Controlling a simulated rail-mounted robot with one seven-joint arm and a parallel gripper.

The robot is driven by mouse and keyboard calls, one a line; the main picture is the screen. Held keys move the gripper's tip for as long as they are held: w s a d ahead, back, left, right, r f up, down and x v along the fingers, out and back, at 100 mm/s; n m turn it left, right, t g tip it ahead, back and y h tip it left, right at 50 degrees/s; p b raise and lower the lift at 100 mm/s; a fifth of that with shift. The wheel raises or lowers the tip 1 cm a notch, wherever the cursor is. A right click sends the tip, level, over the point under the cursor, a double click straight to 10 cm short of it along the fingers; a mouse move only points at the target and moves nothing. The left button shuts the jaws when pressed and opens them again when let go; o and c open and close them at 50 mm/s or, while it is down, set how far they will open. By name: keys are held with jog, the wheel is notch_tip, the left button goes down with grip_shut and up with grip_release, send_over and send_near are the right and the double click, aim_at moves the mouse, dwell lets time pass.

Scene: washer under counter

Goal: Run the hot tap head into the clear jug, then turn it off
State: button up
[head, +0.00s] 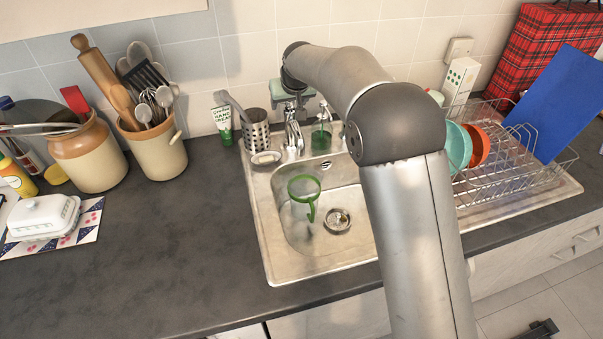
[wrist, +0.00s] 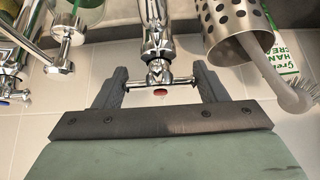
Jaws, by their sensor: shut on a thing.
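The hot tap head (wrist: 157,78), a chrome cross handle with a red dot, sits between the fingers of my gripper (wrist: 159,86) in the wrist view. My gripper is shut on it. In the head view my gripper (head: 291,112) points down over the tap (head: 293,138) at the back of the sink. The clear jug (head: 302,203), with a green rim and handle, stands in the sink basin in front of the tap. I cannot make out running water or a water level in the jug.
A perforated steel utensil holder (head: 258,130) stands left of the tap; it is close to my gripper in the wrist view (wrist: 232,22). A green soap bottle (head: 321,135) stands to the right. A dish rack (head: 510,160) is farther right. The left counter (head: 170,240) is mostly clear in front.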

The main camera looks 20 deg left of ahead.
jog(key=shift+w+d+n+g+y, duration=0.15)
jog(key=shift+n+g+y, duration=0.15)
jog(key=shift+n, duration=0.3)
jog(key=n+g+y, duration=0.1)
jog(key=n, duration=0.1)
jog(key=shift+n, duration=0.4)
jog(key=n+p, duration=0.1)
jog(key=n+g+y+p, duration=0.1)
jog(key=n, duration=0.1)
jog(key=n+g, duration=0.1)
jog(key=shift+r+p, duration=0.25)
jog(key=shift+p, duration=0.15)
jog(key=shift+f+n+g, duration=0.2)
jog(key=shift+n+g, duration=0.3)
jog(key=shift+n, duration=0.1)
dwell(1.5)
